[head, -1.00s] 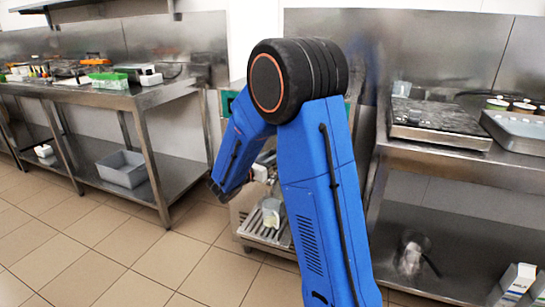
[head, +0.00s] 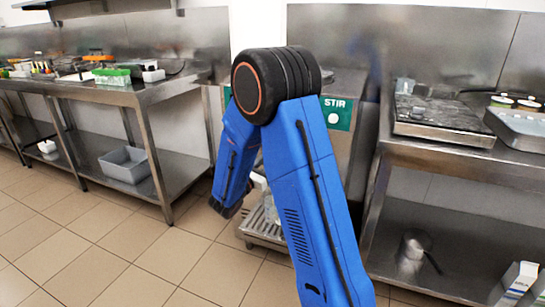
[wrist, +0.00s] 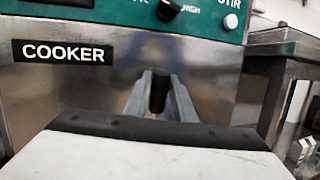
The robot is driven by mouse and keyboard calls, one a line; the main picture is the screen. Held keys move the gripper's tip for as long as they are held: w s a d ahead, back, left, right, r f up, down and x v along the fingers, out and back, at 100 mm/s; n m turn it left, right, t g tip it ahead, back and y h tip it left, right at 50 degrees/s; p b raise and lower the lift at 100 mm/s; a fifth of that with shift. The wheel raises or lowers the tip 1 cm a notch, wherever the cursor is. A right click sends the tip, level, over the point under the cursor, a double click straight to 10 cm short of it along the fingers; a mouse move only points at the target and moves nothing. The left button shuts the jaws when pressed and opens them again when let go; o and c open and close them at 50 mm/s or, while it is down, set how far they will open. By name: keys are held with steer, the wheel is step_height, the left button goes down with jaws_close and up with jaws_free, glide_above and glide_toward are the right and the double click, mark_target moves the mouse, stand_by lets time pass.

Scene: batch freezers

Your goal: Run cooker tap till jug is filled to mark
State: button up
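The cooker (wrist: 200,75) fills the wrist view, with a white-on-black COOKER label (wrist: 63,52) on its steel front. In the wrist view my gripper (wrist: 160,88) shows as two grey fingers pointing at this front, with a dark gap or dark part between them. I cannot tell whether they hold anything. In the head view my arm hides the gripper and most of the cooker. A pale, clear jug (head: 271,208) is partly visible on the slatted grate (head: 262,231) low at the cooker's front. Its mark and fill level cannot be made out.
The cooker's green panel (wrist: 130,10) carries a black knob (wrist: 168,9) and a white STIR button (wrist: 231,21). Steel benches stand left (head: 140,95) and right (head: 470,165). A saucepan (head: 413,245) sits on the right lower shelf. The tiled floor at left is clear.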

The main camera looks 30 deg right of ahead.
steer(key=shift+o, duration=1.2)
steer(key=v, duration=1.7)
steer(key=shift+s+a, duration=0.15)
steer(key=shift+s, duration=0.05)
stand_by(0.6)
steer(key=w+d+r+y, duration=0.1)
steer(key=w+d, duration=0.1)
steer(key=d, duration=0.4)
steer(key=w+d+r+y, duration=0.1)
steer(key=w+d, duration=0.2)
steer(key=d, duration=0.4)
steer(key=w+d+r+y, duration=0.1)
steer(key=w+d+r, duration=0.1)
steer(key=d, duration=0.4)
steer(key=shift+w+d, duration=0.2)
steer(key=shift+w, duration=0.35)
